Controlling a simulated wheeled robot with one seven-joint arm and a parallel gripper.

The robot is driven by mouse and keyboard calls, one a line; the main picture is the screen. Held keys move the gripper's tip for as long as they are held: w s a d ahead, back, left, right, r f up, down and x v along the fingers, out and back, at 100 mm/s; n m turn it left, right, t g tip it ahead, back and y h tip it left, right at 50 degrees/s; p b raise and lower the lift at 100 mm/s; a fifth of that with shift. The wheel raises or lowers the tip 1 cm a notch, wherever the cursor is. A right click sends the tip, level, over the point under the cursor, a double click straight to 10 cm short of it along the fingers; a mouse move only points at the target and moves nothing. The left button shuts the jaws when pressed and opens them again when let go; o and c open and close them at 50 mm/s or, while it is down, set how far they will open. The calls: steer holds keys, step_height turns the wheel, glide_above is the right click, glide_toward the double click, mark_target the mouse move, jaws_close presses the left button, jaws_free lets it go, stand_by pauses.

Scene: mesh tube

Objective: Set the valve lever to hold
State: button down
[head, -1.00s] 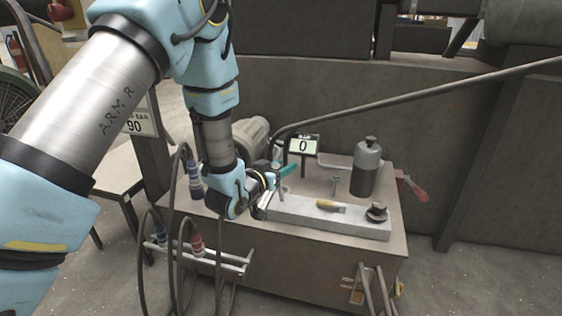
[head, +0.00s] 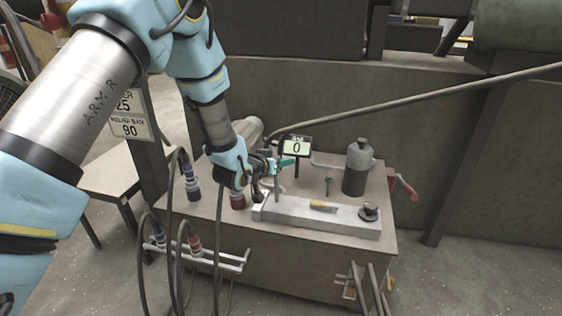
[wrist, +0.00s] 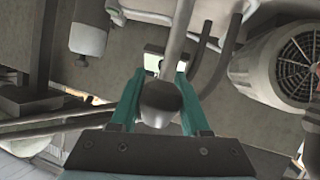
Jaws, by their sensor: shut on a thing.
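My gripper (head: 284,163) has teal fingers and is at the back left of the grey bench top. In the wrist view my gripper (wrist: 160,90) is shut on the valve lever (wrist: 160,105), with its rounded dark end between the fingers. The lever's pale rod (wrist: 182,35) runs up the picture from that end. In the head view a thin upright rod (head: 277,187) shows just below the fingers, and my wrist hides part of this area. No hold marking is readable.
A small display (head: 296,147) reading 0 stands behind my gripper. A grey bottle (head: 357,168) and a red handle (head: 404,188) are at the right. A long metal block (head: 320,215) lies in front.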

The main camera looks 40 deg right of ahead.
steer(key=shift+a+f, duration=0.1)
steer(key=shift+f, duration=0.15)
steer(key=c, duration=0.8)
jaws_free()
steer(key=o, duration=0.4)
steer(key=shift+r, duration=0.1)
steer(key=p+v, duration=0.1)
steer(key=v, duration=0.9)
steer(key=shift+s+a+r, duration=0.15)
steer(key=shift+a, duration=0.1)
